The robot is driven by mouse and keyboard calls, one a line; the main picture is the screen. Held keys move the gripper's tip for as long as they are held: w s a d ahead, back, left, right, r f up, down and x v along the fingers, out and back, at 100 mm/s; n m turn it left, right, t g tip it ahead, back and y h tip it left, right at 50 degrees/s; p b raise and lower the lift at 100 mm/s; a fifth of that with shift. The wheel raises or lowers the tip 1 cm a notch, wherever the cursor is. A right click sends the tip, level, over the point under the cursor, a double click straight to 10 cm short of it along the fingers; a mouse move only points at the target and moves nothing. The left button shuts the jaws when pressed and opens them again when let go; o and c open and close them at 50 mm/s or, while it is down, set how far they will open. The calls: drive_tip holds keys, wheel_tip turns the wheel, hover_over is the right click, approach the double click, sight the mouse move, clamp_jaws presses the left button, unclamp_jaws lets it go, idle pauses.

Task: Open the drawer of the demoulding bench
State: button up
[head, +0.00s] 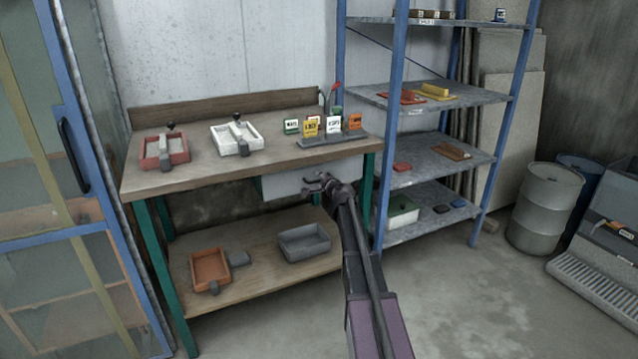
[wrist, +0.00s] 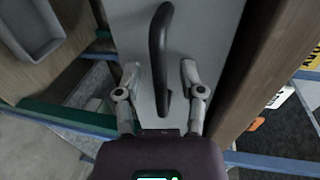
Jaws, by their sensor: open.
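The demoulding bench (head: 200,181) has a wooden top and green legs. Its pale grey drawer (head: 285,186) hangs under the right part of the top and looks shut. My gripper (head: 320,181) is in front of the drawer, with its fingers open. In the wrist view, the black bar handle (wrist: 158,45) on the grey drawer front (wrist: 205,35) lies between the two open fingers of my gripper (wrist: 161,72). I see no finger closed on it. In the head view the handle is hidden or too small to tell.
Moulds, one red (head: 164,151) and one white (head: 236,138), and a rack of coloured cards (head: 332,138) stand on the bench. The lower shelf (head: 262,282) holds an orange and a grey tray. Blue-framed shelving (head: 430,95) stands close right. Floor in front is clear.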

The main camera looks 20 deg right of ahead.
clamp_jaws()
drive_tip(key=shift+s, duration=0.15)
